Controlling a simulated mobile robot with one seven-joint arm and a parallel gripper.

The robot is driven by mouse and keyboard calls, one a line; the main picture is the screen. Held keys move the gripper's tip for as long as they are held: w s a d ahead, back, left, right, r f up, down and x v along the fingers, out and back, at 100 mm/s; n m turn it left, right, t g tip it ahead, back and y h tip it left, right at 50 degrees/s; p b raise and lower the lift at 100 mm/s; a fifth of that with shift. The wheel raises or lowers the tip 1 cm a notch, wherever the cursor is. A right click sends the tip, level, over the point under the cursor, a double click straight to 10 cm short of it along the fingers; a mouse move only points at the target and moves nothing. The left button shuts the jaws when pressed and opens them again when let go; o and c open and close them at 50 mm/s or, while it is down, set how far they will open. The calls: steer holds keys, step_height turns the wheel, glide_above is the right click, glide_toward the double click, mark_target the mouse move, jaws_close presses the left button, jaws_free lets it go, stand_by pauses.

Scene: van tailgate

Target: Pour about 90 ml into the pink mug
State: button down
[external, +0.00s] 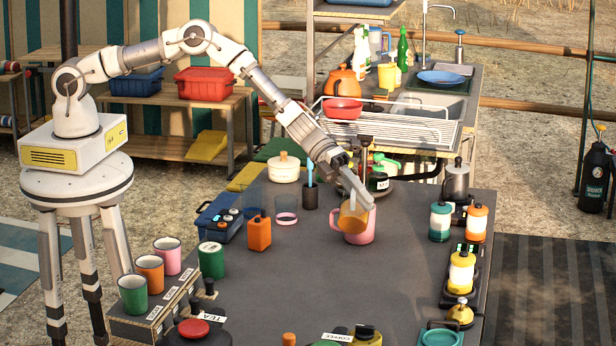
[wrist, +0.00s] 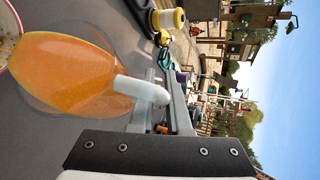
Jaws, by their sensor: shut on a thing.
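My gripper (external: 358,192) is shut on a clear vessel holding orange liquid (external: 353,214). The vessel is tilted, right above the pink mug (external: 359,236) on the dark table. In the wrist view the vessel (wrist: 65,75) fills the left side, with a pale finger (wrist: 143,90) against it. A piece of the mug's rim (wrist: 14,28) shows at the left edge there. The vessel hides part of the mug's opening, and I cannot tell how much liquid is in the mug. A second pink mug (external: 167,256) stands in the row at the left.
An orange bottle (external: 259,232) and a glass with a pink band (external: 286,208) stand left of the mug. Lanterns (external: 440,221) line the right edge. Green (external: 133,294) and orange (external: 150,273) mugs are at front left. The table's middle front is clear.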

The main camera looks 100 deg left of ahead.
steer(key=shift+w+a+r, duration=0.1)
steer(key=shift+a+r, duration=0.2)
steer(key=shift+a+r+h, duration=0.1)
steer(key=shift+a+h, duration=0.2)
steer(key=shift+a, duration=0.2)
steer(key=shift+a+r+n+t, duration=0.2)
steer(key=shift+r+n+t, duration=0.1)
steer(key=shift+r+n, duration=0.1)
steer(key=shift+a+r+n+t+h, duration=0.15)
steer(key=shift+a+r+n+h, duration=0.2)
steer(key=shift+a, duration=0.35)
steer(key=shift+a+r+n+t+h, duration=0.15)
steer(key=shift+a+r+h, duration=0.15)
steer(key=shift+a+h, duration=0.25)
stand_by(0.5)
